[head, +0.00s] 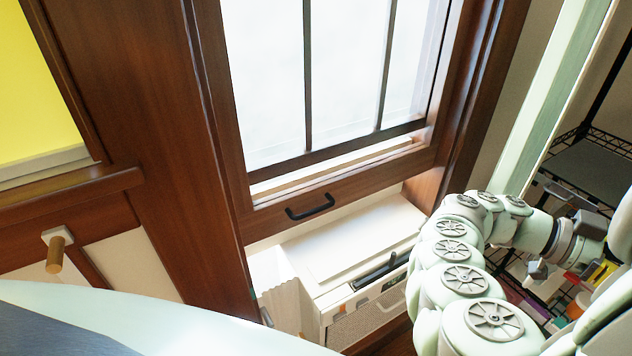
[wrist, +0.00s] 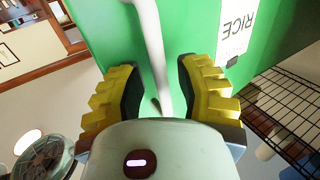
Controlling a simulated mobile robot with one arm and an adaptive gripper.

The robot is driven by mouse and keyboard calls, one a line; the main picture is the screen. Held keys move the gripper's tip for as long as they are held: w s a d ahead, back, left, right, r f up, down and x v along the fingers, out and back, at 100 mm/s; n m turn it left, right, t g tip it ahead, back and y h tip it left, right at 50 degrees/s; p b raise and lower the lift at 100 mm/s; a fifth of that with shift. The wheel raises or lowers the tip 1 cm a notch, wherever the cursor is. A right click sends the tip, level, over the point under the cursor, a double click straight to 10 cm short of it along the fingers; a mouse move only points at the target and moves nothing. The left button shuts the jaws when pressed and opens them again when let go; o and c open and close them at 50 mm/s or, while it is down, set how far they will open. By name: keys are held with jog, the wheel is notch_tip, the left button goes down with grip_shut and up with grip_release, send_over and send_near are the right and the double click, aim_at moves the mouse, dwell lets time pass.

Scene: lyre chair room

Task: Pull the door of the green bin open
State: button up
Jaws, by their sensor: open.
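The green bin (wrist: 195,30) fills the upper middle of the wrist view, with a white label reading "RICE" (wrist: 236,28) on its front. A white bar-like handle (wrist: 151,40) runs down in front of the green face. My gripper (wrist: 158,82) has its yellow ridged fingers spread, one on each side of the handle, with gaps showing on both sides. The handle's lower end passes close to the gripper's palm. In the head view, my arm reaches to the right edge, and the bin's front and handle cannot be made out there.
A black wire shelf (wrist: 285,110) stands right of the bin; wire shelving with small colourful items (head: 535,285) also shows in the head view. A wooden-framed window (head: 330,70) with a black handle and a white appliance (head: 365,305) below it stand left of my arm.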

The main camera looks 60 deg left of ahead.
jog(key=shift+o, duration=0.4)
jog(key=shift+a, duration=0.1)
jog(key=v, duration=0.7)
jog(key=shift+a, duration=0.2)
jog(key=shift+s, duration=0.1)
